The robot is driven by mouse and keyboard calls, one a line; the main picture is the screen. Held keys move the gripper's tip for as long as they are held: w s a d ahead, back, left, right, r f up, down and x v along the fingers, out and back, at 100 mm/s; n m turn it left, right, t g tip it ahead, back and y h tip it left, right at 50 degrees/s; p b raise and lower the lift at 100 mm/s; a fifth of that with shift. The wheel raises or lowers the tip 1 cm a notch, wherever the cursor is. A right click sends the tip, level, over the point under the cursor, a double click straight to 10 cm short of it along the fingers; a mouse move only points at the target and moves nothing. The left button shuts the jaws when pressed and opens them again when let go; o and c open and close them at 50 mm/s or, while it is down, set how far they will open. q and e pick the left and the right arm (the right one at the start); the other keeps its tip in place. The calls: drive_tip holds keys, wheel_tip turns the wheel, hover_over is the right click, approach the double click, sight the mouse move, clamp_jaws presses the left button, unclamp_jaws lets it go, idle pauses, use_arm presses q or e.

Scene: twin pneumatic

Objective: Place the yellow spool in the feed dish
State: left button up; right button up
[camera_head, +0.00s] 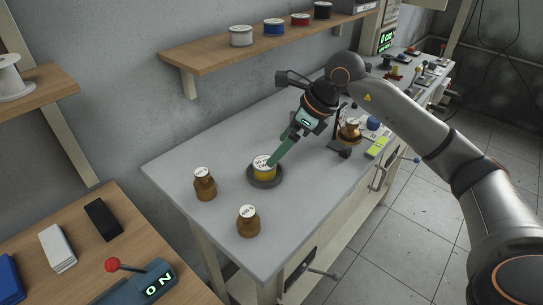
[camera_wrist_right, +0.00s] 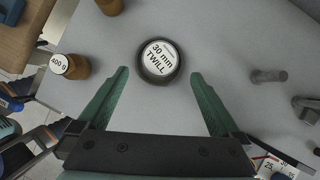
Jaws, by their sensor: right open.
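The yellow spool (camera_head: 264,171) stands upright inside the dark round feed dish (camera_head: 277,183) on the grey bench. Its white top label reads "30 mm TWILL" in the right wrist view (camera_wrist_right: 160,58), with the dish's dark rim (camera_wrist_right: 161,83) around it. My right gripper (camera_head: 274,161) comes in from the upper right with its green fingertips close to the spool. In the right wrist view the gripper (camera_wrist_right: 160,76) is open and empty, one finger on either side below the spool, with gaps between. My left gripper is in no view.
Brown weights (camera_head: 205,185) and (camera_head: 248,222) stand left and in front of the dish; another weight (camera_head: 349,131) is further back. A wall shelf (camera_head: 205,55) holds several spools. A wooden table with a red-knobbed lever (camera_head: 113,265) is at lower left.

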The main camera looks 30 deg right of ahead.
drive_tip(key=v, duration=0.5)
drive_tip(key=shift+r, duration=0.15)
